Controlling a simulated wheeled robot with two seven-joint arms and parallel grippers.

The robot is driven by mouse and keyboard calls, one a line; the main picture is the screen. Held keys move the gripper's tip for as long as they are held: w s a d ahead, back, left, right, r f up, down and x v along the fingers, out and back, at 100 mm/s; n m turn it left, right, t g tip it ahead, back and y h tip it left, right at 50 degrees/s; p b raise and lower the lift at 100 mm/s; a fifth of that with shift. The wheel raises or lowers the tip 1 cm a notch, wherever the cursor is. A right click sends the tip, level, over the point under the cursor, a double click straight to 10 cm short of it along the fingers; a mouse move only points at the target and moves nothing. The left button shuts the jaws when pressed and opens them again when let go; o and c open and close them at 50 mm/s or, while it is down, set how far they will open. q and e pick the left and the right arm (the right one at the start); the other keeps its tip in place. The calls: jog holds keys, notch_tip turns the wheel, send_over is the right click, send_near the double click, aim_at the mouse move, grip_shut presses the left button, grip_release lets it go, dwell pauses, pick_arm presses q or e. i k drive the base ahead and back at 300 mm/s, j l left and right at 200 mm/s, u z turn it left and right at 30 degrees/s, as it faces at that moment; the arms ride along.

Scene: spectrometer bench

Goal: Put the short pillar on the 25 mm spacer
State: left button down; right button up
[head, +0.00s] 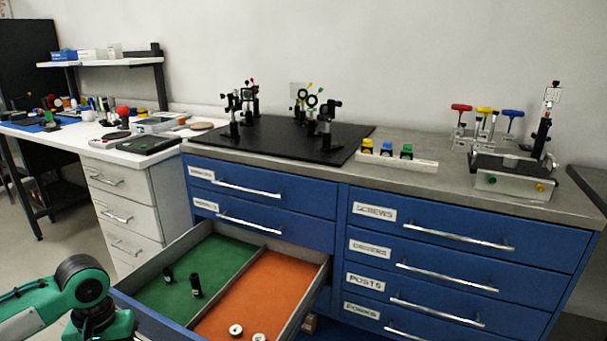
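Two black pillars stand in the green compartment (215,259) of the open drawer. The left pillar (168,276) looks shorter than the right pillar (196,286). Two pale round pieces with dark centres, which look like spacers, lie in the orange compartment near the front: a left one (236,330) and a right one (259,337), cut by the picture's bottom edge. I cannot tell which is the 25 mm one. A green and dark part of my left arm shows at lower left, beside the drawer. Neither of my grippers is in view.
A grey divider (228,290) separates the drawer's two compartments. The blue cabinet (430,240) has its other drawers shut. On its top are a black breadboard (290,147) with optics, a white strip with coloured knobs (397,160), and hex drivers (485,125).

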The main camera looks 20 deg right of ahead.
aim_at(511, 157)
jog(key=z, duration=1.55)
